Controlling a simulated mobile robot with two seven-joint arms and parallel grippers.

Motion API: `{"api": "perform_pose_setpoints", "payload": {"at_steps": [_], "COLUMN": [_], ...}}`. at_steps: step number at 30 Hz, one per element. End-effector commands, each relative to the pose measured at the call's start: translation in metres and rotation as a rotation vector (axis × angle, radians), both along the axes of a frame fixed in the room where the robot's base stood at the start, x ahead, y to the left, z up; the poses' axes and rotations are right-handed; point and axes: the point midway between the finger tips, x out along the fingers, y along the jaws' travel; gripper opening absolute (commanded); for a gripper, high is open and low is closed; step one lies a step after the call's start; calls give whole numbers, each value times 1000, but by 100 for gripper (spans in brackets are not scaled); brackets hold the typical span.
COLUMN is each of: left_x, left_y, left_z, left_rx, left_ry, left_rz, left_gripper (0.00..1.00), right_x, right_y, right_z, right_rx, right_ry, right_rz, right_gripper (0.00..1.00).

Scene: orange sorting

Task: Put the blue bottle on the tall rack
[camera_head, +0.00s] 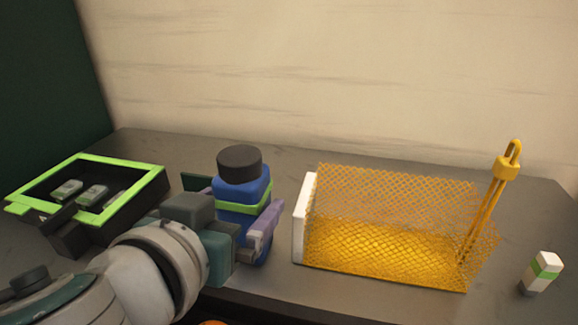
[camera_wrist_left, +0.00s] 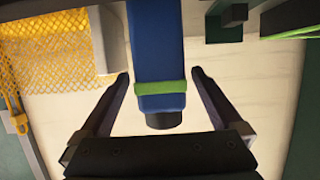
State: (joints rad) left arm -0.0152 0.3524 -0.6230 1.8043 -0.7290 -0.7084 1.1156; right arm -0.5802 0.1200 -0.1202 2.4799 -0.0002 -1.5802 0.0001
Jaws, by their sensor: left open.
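The blue bottle (camera_head: 232,214) stands upright on the dark table, with a dark grey cap and a light green band. My left gripper (camera_head: 232,204) reaches in from the left with its fingers on either side of the bottle. In the left wrist view the bottle (camera_wrist_left: 157,45) lies between the two open fingers (camera_wrist_left: 160,75), with a gap visible on each side. A yellow mesh rack (camera_head: 395,220) with a white end panel stands just right of the bottle; I cannot tell if it is the tall rack. My right gripper is not in view.
A black tray with a bright green rim (camera_head: 120,164) holds small items at the left. A yellow upright tool (camera_head: 507,165) stands at the mesh's right end. A small white and green block (camera_head: 541,272) is at the far right. A pale wall is behind.

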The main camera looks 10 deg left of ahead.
Motion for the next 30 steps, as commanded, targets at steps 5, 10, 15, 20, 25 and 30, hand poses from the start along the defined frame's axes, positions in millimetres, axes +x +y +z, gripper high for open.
{"api": "perform_pose_setpoints", "payload": {"at_steps": [5,10,15,20,25,30], "left_x": [21,24,24,24,23,23], "left_y": [0,-1,-1,-1,-1,-1], "left_z": [-7,-9,-9,-9,-9,-9], "left_rx": [3,0,0,1,1,1], "left_ry": [0,2,2,2,2,2], "left_rz": [0,0,1,1,1,1], "left_gripper": [100,100,94,76,57,38], "right_x": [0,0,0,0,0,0], "right_y": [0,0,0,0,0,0], "right_z": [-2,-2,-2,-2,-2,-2], "right_rx": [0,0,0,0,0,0], "right_ry": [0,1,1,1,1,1], "right_rz": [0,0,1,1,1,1], "right_gripper": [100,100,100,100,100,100]}}
